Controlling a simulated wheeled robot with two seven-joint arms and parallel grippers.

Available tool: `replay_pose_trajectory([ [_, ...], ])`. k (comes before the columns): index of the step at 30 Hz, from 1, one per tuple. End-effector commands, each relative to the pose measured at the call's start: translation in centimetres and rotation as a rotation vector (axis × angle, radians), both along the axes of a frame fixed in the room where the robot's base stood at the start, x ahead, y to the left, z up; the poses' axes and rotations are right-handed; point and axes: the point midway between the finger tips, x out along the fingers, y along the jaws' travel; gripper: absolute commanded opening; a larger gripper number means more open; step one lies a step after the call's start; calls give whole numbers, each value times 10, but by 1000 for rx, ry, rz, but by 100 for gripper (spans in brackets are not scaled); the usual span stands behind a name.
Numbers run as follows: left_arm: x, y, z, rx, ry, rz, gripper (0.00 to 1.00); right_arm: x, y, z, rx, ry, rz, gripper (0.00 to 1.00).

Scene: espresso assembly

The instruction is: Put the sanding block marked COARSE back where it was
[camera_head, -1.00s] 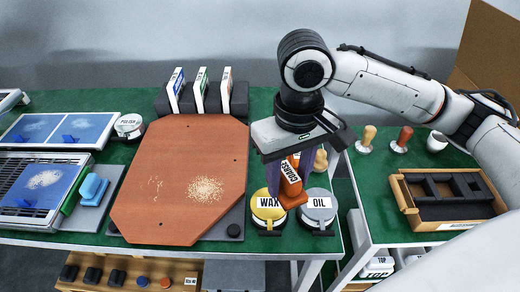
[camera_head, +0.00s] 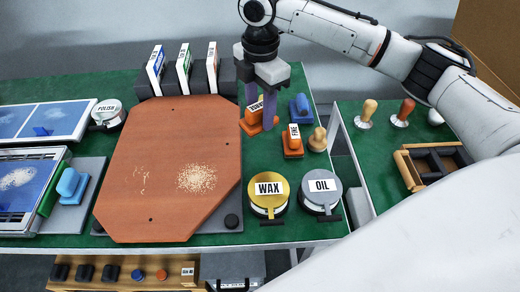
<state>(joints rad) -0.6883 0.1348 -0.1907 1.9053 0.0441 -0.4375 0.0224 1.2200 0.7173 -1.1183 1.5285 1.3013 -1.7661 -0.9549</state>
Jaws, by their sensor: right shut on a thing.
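The orange sanding block marked COARSE (camera_head: 247,128) is at the back of the green table, just right of the brown board. Its white label reads upside down from here. My right gripper (camera_head: 260,110) points down with its purple fingers on either side of the block, shut on it. The block looks level and low; I cannot tell whether it touches the table. A second orange block marked FINE (camera_head: 293,146) stands to its right and nearer. My left gripper is not in view.
A blue block (camera_head: 300,108) stands right of the held block, and a wooden-knobbed tool (camera_head: 318,140) beside FINE. WAX (camera_head: 268,192) and OIL (camera_head: 321,190) tins are in front. The brown board (camera_head: 165,170) with dust lies left. Upright labelled panels (camera_head: 184,66) stand behind it.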

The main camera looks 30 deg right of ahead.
Motion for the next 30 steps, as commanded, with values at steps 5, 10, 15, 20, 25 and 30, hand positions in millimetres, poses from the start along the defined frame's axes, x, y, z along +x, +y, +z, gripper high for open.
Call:
replay_pose_trajectory([
  [5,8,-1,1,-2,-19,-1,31,13,-7,-6,-4,-6,176,19],
  [10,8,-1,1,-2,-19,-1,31,15,-10,-24,-6,-2,227,19],
  [15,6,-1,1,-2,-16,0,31,15,-10,-50,-5,-3,228,19],
  [20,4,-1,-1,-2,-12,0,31,15,-10,-66,-6,-3,227,19],
  [25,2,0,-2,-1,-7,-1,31,14,-10,-95,-6,-2,227,19],
  [30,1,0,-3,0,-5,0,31,15,-10,-107,-6,-5,228,19],
])
